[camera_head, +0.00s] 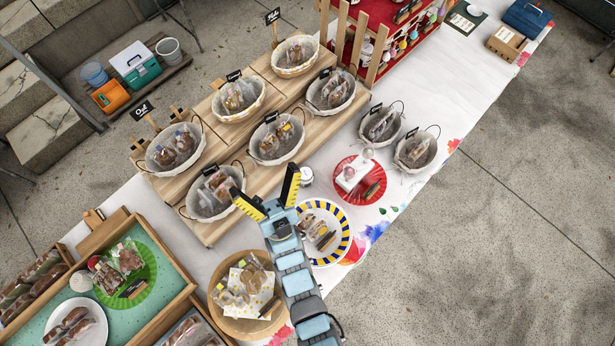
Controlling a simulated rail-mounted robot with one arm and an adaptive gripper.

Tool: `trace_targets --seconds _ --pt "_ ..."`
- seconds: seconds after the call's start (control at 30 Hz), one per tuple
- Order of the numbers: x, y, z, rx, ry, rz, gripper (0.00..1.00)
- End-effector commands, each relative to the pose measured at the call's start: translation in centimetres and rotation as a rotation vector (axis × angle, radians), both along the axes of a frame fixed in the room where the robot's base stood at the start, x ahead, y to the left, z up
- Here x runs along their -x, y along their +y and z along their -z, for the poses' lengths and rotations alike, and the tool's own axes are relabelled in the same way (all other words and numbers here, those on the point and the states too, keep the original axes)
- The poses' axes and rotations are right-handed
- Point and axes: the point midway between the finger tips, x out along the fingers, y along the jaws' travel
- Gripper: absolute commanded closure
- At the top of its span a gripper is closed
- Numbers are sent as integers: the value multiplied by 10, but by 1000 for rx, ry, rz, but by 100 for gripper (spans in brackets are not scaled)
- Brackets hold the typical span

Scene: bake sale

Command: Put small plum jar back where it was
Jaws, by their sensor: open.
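My gripper (268,192) is open, its two yellow-and-black fingers spread apart over the front edge of the wooden stepped stand. Nothing shows between the fingers. A small jar-like thing with a pale lid (307,174) is just right of the right finger, on the white tablecloth beside the stand. It is too small in the picture to tell whether it is the plum jar. No other thing can be clearly made out as a plum jar.
Cloth-lined baskets of wrapped baked goods, one of them a basket (213,193) left of my gripper, fill the wooden stand (205,232). Bare tablecloth (440,100) lies at upper right.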

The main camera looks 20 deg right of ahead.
Motion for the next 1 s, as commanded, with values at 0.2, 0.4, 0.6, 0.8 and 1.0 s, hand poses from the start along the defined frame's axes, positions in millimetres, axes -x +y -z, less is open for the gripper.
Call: trace_targets --seconds 0.2,0.4,0.6,0.8,1.0 --pt "-54 -42 39 -145 153 -86 1" --pt "-111 -96 92 -384 326 -209 1" --pt "-159 -146 153 -679 471 -341 1" --pt "-192 -185 217 -1002 574 -470 1" --pt "-212 -210 281 -1347 648 -590 1"
